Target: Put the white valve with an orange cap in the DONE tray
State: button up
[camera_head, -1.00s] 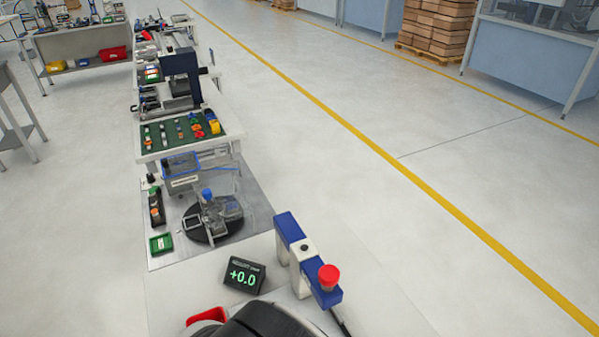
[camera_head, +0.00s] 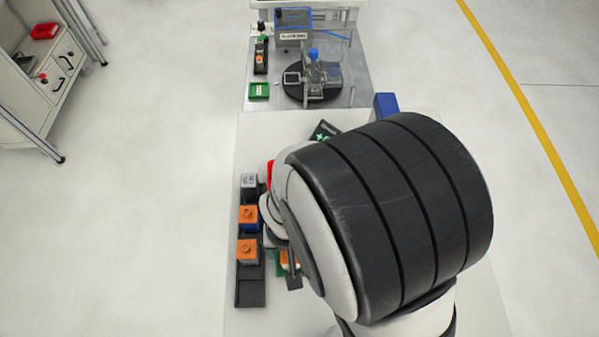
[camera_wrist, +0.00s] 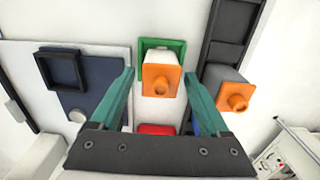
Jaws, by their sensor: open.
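The white valve with an orange cap (camera_wrist: 160,80) stands with its cap toward the camera in the wrist view. It appears to be in or over a small green tray (camera_wrist: 176,46); I cannot tell whether it rests on the floor of it. My gripper (camera_wrist: 158,76) is open, one finger on each side of the valve, with gaps visible. In the head view, my arm largely hides the valve (camera_head: 289,259) and the green tray. Another small green tray with a white label (camera_head: 258,90) stands farther off; the label is too small to read.
A black rack (camera_head: 250,292) at left holds a grey part (camera_head: 249,182), a blue part with orange cap (camera_head: 248,217) and a grey valve with orange cap (camera_head: 247,252); its front slot is empty. A dark square tray (camera_wrist: 62,70) lies left in the wrist view, a red object (camera_wrist: 155,129) close by.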

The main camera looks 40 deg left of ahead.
notch_tip(320, 180, up, 11)
jog(key=shift+f, duration=0.1)
jog(key=w+d+r+m, duration=0.3)
jog(key=d+m, duration=0.2)
jog(key=d, duration=0.3)
jog(key=w+d+r+m, duration=0.2)
jog(key=d+r+m, duration=0.15)
jog(key=d, duration=0.55)
jog(key=s+d+r+m+y, duration=0.1)
jog(key=s+d+m, duration=0.2)
jog(key=d+m, duration=0.3)
jog(key=shift+s+y, duration=0.3)
jog(key=shift+y, duration=0.1)
jog(key=shift+d+r, duration=0.1)
